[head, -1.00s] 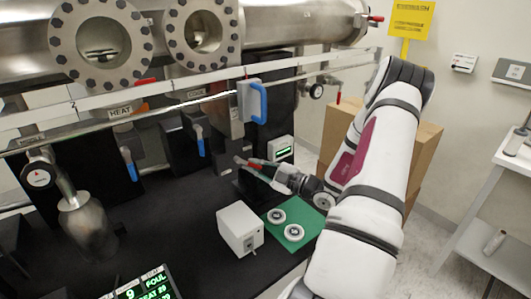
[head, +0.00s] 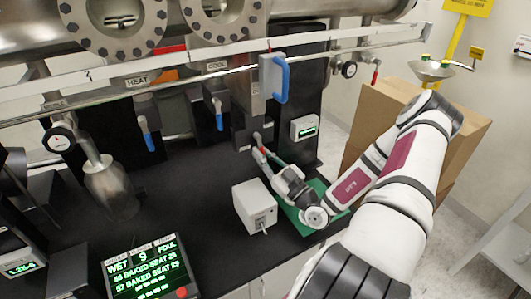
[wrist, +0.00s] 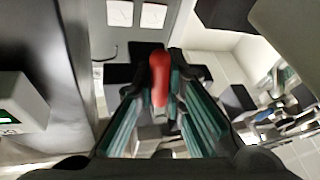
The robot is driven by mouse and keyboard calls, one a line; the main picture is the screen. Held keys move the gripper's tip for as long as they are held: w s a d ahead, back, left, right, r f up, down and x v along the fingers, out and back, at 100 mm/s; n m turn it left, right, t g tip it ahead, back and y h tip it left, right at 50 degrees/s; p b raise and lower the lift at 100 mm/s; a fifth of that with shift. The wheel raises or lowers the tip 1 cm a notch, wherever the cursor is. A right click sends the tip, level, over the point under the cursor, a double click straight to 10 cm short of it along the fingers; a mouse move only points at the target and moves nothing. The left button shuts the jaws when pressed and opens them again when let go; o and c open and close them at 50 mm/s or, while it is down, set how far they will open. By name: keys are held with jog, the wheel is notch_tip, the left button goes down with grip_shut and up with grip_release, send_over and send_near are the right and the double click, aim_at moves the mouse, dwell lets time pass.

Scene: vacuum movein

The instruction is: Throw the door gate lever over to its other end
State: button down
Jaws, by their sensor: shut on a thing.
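The red-handled gate lever (head: 257,138) sits low on the dark column under the grey block with the blue handle. My gripper (head: 264,155) reaches it from the front right, with its fingers closed around the red handle. In the wrist view, the red handle (wrist: 159,78) lies between the two dark green-lined fingers (wrist: 160,95). The lever's pivot and the plate behind it are mostly hidden by my fingers.
A white box (head: 255,206) stands just left of my gripper, and a green mat (head: 318,192) lies under my wrist. A small green-lit display (head: 304,127) is close on the right. Blue-handled levers (head: 151,142) hang farther left. A cardboard box (head: 405,120) stands behind my arm.

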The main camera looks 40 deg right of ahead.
jog(key=shift+f+m, duration=0.1)
jog(key=shift+m, duration=0.2)
jog(key=c, duration=1.6)
grip_release()
jog(key=shift+c, duration=0.2)
jog(key=shift+s, duration=0.1)
jog(key=s+f, duration=0.1)
jog(key=s, duration=1.5)
jog(key=shift+s+d+f, duration=0.2)
jog(key=shift+s+f, duration=0.1)
